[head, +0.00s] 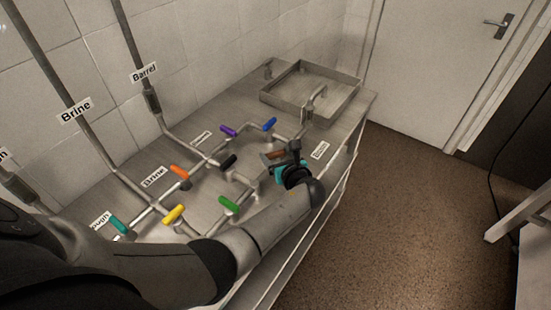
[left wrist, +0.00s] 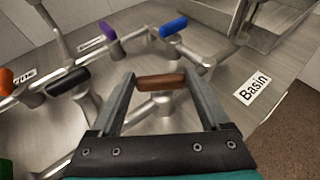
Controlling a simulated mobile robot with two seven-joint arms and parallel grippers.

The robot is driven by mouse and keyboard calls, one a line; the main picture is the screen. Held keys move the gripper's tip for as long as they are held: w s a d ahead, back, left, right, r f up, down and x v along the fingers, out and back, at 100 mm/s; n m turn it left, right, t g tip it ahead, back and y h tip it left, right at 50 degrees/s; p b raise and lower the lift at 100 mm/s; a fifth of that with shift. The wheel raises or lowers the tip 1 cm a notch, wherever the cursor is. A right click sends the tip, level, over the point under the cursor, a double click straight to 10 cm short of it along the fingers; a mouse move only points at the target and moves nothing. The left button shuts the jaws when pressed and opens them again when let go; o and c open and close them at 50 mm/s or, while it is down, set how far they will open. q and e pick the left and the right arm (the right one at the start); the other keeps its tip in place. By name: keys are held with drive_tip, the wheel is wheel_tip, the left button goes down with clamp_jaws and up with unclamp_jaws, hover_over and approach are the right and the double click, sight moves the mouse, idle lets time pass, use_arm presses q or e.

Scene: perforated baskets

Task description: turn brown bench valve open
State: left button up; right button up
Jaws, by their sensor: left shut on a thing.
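The brown valve handle (left wrist: 161,82) sits on a metal pipe fitting on the bench. In the left wrist view it lies crosswise between the two fingers of my left gripper (left wrist: 162,84), which is shut on it. In the head view the brown handle (head: 274,155) shows just beyond my left gripper (head: 279,157), partly hidden by it. My right gripper is not in view.
Other valve handles stand close by: black (head: 228,161), purple (head: 229,130), blue (head: 269,124), green (head: 229,205), yellow (head: 173,214), orange (head: 180,172) and teal (head: 119,225). A basin (head: 268,99) stands at the back. Open floor (head: 420,220) lies right of the bench.

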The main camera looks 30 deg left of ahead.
use_arm(q)
drive_tip(key=n+g+y+b, duration=0.1)
drive_tip(key=n+g+b, duration=0.1)
drive_tip(key=b, duration=0.1)
drive_tip(key=n+g+y+b, duration=0.1)
drive_tip(key=n+g+b, duration=0.1)
drive_tip(key=b, duration=0.1)
drive_tip(key=n+g+y+b, duration=0.1)
drive_tip(key=n+g+b, duration=0.1)
drive_tip(key=b, duration=0.1)
drive_tip(key=shift+w+d+f, duration=0.2)
drive_tip(key=shift+w+f, duration=0.05)
drive_tip(key=shift+w, duration=0.1)
drive_tip(key=shift+r+n+g+y+b, duration=0.15)
drive_tip(key=shift+n+g+y+b, duration=0.15)
drive_tip(key=shift+n+g+b, duration=0.6)
drive_tip(key=shift+m, duration=0.3)
drive_tip(key=o, duration=1.2)
drive_tip(key=shift+r, duration=0.1)
